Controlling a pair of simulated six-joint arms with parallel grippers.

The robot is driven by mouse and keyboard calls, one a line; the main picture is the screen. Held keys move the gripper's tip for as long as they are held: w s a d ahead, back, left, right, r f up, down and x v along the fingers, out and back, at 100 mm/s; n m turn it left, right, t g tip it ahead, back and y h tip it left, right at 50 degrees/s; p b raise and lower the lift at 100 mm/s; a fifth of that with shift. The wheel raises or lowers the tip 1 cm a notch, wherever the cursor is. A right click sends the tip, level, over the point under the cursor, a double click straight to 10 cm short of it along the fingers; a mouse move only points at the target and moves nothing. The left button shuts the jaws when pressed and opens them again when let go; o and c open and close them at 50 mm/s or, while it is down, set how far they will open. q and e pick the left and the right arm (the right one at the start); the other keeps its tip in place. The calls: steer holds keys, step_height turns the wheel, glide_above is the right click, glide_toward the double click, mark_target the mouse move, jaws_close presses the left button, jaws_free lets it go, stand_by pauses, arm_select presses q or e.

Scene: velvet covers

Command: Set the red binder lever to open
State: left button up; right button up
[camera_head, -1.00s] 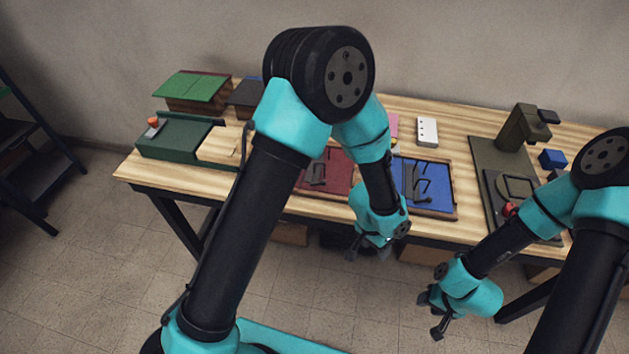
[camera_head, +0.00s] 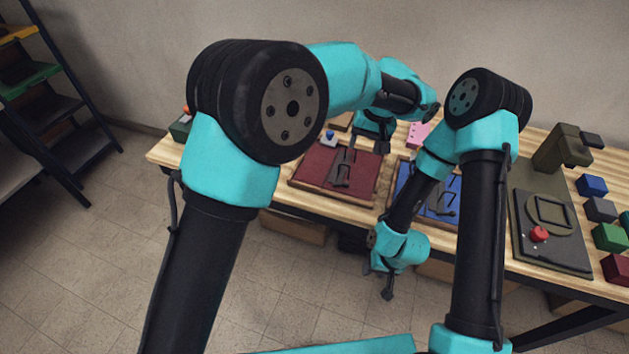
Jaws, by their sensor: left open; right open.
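The red binder (camera_head: 312,172) lies open and flat on the wooden table, left of the blue binder (camera_head: 448,189). Its dark metal lever mechanism (camera_head: 341,172) is near the middle of the red surface. The lever's exact position is too small to tell. My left gripper (camera_head: 367,149) is open, fingers down, over the back right part of the red binder, close to the mechanism. I cannot tell whether it touches the lever. My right gripper (camera_head: 378,282) is open and empty, low in front of the table edge. My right arm hides part of the blue binder.
A grey-green press machine (camera_head: 556,225) with a red knob (camera_head: 539,234) stands at the right. Several coloured blocks, one blue (camera_head: 592,185), lie beside it. A pink item (camera_head: 417,134) lies behind the binders. A shelf rack (camera_head: 45,108) stands at the far left.

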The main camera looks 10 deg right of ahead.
mark_target(345, 183)
arm_select(q)
steer(key=shift+w+a+r, duration=0.15)
steer(key=shift+r, duration=0.15)
steer(key=shift+f, duration=0.1)
steer(key=a+f, duration=0.1)
steer(key=f, duration=0.4)
steer(key=a+f, duration=0.1)
steer(key=f, duration=0.5)
steer(key=w+a+f, duration=0.1)
steer(key=f, duration=0.5)
steer(key=shift+a, duration=0.1)
steer(key=shift+s, duration=0.1)
steer(key=c, duration=0.8)
